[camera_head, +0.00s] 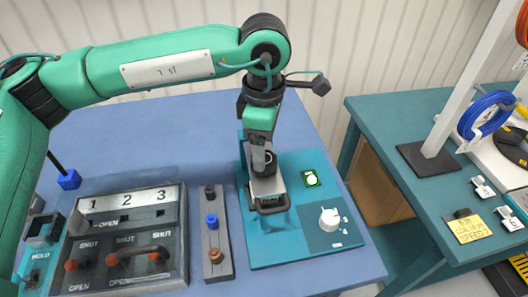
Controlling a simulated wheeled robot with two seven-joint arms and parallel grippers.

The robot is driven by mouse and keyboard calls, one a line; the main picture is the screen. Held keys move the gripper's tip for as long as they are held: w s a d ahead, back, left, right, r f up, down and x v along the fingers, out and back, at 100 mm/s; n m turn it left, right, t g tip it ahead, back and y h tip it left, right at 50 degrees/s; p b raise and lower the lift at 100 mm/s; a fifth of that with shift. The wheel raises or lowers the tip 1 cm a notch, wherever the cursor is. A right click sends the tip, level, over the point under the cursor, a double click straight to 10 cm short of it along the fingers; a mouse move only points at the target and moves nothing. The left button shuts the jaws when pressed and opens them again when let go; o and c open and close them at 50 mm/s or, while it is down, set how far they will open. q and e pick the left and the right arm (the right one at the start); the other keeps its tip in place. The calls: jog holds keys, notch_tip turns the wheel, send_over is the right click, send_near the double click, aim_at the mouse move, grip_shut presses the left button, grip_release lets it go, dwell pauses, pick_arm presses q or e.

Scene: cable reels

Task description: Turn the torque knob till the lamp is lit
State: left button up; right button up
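A white knob (329,220) sits on a darker square at the right of a teal panel (290,240), with small white marks beside it. A small pale round lamp (311,179) in a green square frame is above the knob on the same panel; I cannot tell whether it is lit. My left gripper (271,207) points down over the panel's left part, to the left of the knob and apart from it. Its fingers are seen from above and partly hidden, so their opening is unclear. My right gripper is not in view.
A panel with red-ended levers (128,250) marked 1, 2, 3 and a grey strip with several knobs (217,240) stand left of the teal panel. A second table (400,180) at right holds a blue cable reel (485,115) and a yellow note (467,228). A gap separates the tables.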

pick_arm(q)
notch_tip(320, 180, up, 10)
jog(key=b, duration=0.1)
jog(key=shift+r, duration=0.25)
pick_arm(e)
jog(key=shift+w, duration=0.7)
